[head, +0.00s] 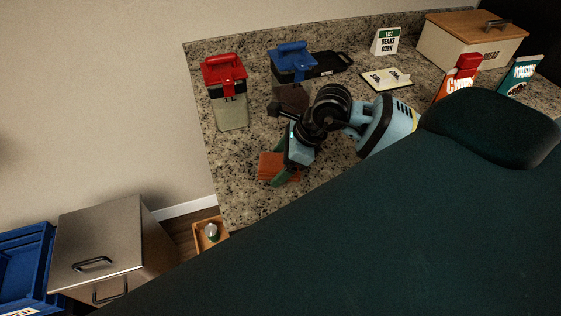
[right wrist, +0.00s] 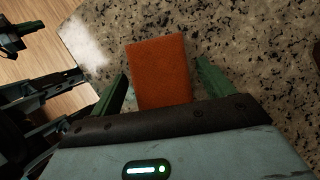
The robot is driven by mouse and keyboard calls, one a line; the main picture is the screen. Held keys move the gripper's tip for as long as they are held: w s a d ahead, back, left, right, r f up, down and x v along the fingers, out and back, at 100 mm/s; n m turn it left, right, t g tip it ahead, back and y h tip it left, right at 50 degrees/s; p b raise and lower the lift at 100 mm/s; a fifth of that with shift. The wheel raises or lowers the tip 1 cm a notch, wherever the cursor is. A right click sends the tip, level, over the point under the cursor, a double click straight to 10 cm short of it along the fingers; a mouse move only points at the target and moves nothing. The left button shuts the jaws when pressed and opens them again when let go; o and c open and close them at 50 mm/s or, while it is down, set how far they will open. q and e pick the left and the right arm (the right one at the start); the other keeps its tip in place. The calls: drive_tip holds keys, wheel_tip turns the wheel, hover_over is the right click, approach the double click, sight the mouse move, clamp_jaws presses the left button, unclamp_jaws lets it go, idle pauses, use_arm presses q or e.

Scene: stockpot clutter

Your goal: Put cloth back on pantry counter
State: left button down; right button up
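An orange-brown folded cloth (head: 272,166) lies flat on the speckled granite counter (head: 240,200) near its front left edge. In the right wrist view the cloth (right wrist: 160,75) sits between the two green fingers of my right gripper (right wrist: 162,82), with slim gaps at its sides. The right gripper (head: 284,172) is open, low at the counter, and partly hides the cloth in the head view. My left gripper is not seen in the head view.
A red-lidded container (head: 226,90) and a blue-lidded one (head: 292,65) stand behind the gripper. A bread box (head: 465,48), sign (head: 386,41), open booklet (head: 386,78) and snack packs (head: 457,80) are farther right. A metal bin (head: 110,245) and small wooden box (head: 198,245) are below left.

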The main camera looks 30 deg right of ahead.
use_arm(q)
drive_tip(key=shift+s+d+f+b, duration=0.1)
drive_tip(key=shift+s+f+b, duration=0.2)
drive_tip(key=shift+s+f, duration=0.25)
use_arm(e)
drive_tip(key=v, duration=1.1)
drive_tip(key=shift+d+r, duration=0.2)
drive_tip(key=shift+r, duration=0.05)
drive_tip(key=shift+s, duration=0.15)
